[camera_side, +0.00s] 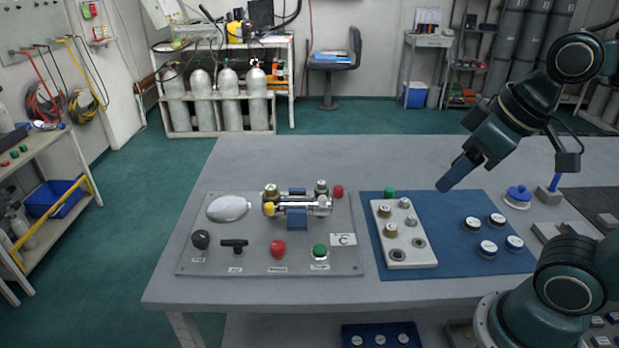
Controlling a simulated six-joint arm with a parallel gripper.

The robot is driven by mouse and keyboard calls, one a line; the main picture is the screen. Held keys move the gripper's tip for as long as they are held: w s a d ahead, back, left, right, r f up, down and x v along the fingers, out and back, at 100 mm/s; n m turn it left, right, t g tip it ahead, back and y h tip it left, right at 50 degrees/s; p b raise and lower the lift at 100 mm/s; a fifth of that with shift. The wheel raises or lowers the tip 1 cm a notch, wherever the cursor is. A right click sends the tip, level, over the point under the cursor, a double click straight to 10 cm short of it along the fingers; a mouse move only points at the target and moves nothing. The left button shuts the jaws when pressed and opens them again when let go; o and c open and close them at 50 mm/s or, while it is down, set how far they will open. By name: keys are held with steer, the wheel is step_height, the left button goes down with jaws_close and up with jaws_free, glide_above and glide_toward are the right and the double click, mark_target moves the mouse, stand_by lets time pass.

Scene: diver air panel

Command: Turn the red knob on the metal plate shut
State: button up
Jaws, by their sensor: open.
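The grey metal plate (222,265) lies flat on the left part of the table. A red knob (278,249) stands on its front row, between a black T-shaped handle (235,245) and a green knob (320,251). A smaller red knob (338,191) sits at the plate's back right corner. I cannot tell from this view how far either red knob is turned. My gripper (446,184) is open, pointing down and left above the blue mat, well to the right of the plate. It is apart from both red knobs and I see nothing in it.
A chrome valve assembly (295,205) rises from the plate's back middle, with a black knob (201,239) at the front left. A white block with fittings (407,256) and several round white-topped caps lie on the blue mat (458,263). The table's back is clear.

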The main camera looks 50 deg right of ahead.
steer(key=w+a+r+n+g, duration=0.1)
steer(key=w+a+r+n, duration=0.1)
steer(key=w+n, duration=0.35)
steer(key=n+g, duration=0.4)
steer(key=n, duration=0.8)
glide_above(277, 245)
step_height(277, 245, down, 12)
steer(key=shift+f, duration=0.15)
step_height(277, 245, down, 14)
steer(key=shift+r, duration=0.1)
steer(key=c, duration=1)
